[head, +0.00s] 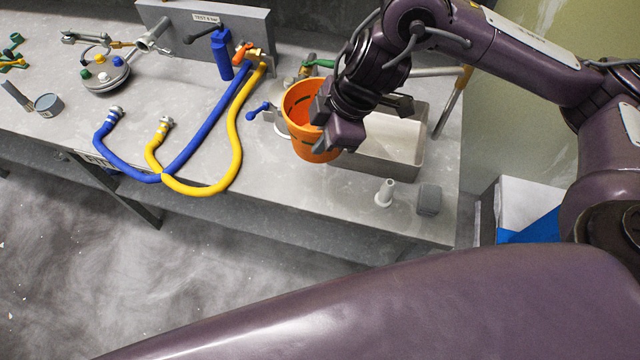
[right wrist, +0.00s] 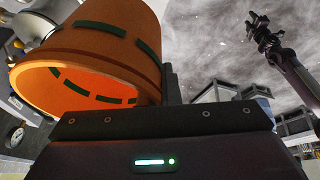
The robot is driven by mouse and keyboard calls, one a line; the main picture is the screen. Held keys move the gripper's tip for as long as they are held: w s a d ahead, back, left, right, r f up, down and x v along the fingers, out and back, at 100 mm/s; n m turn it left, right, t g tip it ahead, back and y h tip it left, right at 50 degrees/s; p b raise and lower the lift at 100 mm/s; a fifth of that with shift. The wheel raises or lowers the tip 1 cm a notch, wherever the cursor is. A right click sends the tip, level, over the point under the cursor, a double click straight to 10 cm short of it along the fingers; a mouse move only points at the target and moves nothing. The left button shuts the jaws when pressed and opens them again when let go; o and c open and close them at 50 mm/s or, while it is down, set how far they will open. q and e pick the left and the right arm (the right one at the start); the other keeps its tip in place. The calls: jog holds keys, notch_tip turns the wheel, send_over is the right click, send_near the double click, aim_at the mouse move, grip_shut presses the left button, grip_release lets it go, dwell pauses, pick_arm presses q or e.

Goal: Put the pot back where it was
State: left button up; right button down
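The pot is an orange pail (head: 300,146) with dark dashes around its wall, at the bench's right part, beside the grey sink-like tray. My right gripper (head: 335,122) is at the pail's right side, with one finger over its rim and the other outside; it looks closed on the pail wall. In the right wrist view the pail (right wrist: 90,50) fills the upper left, its mouth facing the camera. The gripper hides part of it, and I cannot tell whether its base touches the bench. My left gripper (right wrist: 263,32) shows small in the right wrist view; its finger gap is unclear.
The grey tray (head: 418,160) stands right of the pail. A pale fitting (head: 385,192) and a grey block (head: 429,199) lie near the front edge. Blue (head: 195,140) and yellow (head: 235,150) hoses lie to the left. A test panel (head: 150,14) stands behind.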

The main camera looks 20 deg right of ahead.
jog(key=shift+f+b, duration=1)
jog(key=shift+f, duration=8.35)
jog(key=shift+f, duration=0.1)
jog(key=c, duration=1.6)
grip_release()
jog(key=shift+c, duration=0.2)
jog(key=v, duration=1.2)
